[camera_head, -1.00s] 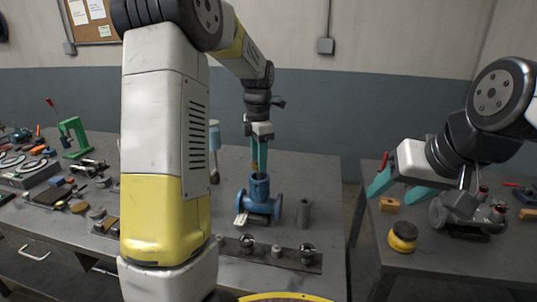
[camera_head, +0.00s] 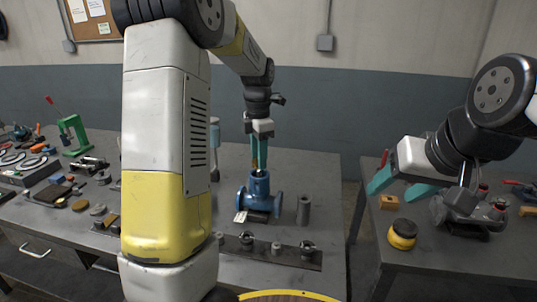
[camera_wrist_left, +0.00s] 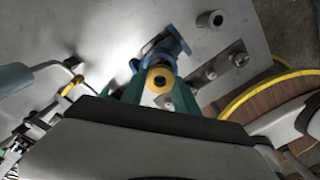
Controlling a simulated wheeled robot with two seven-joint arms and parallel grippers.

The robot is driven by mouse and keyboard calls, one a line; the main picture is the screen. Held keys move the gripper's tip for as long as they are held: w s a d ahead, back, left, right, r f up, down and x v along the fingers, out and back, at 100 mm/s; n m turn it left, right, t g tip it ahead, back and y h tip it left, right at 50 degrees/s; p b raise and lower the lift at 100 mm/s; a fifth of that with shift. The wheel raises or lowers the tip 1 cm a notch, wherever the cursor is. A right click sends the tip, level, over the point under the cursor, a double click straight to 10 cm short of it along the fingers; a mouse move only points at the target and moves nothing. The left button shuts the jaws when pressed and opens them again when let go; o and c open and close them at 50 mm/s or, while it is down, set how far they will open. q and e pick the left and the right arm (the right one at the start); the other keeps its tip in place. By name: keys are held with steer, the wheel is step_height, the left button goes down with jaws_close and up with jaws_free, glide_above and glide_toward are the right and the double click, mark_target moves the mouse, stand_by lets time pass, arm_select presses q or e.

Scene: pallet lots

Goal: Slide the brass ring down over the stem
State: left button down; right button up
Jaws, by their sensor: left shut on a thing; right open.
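The blue valve body (camera_head: 259,196) stands on the left bench with a side flange and a white tag; part of it also shows in the left wrist view (camera_wrist_left: 170,46). My left gripper (camera_head: 259,165) points down just above its open top, shut on the brass ring. The brass ring (camera_wrist_left: 160,80) sits between the teal fingertips in the left wrist view, with a dark centre. I cannot tell whether that dark centre is the stem or whether the ring surrounds it. The fingers mostly hide the ring in the head view. My right gripper (camera_head: 396,183) is open and empty above the right bench.
A grey cylinder (camera_head: 303,210) stands just right of the valve. A dark strip with several small metal parts (camera_head: 268,251) lies in front. The right bench holds a yellow-and-black round part (camera_head: 402,234) and a grey valve (camera_head: 468,212). A gap separates the benches.

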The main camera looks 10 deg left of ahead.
arm_select(q)
steer(key=shift+f, duration=1.3)
steer(key=c, duration=0.8)
jaws_free()
steer(key=shift+c, duration=0.2)
steer(key=shift+o, duration=0.5)
steer(key=o, duration=0.3)
steer(key=shift+r, duration=3.5)
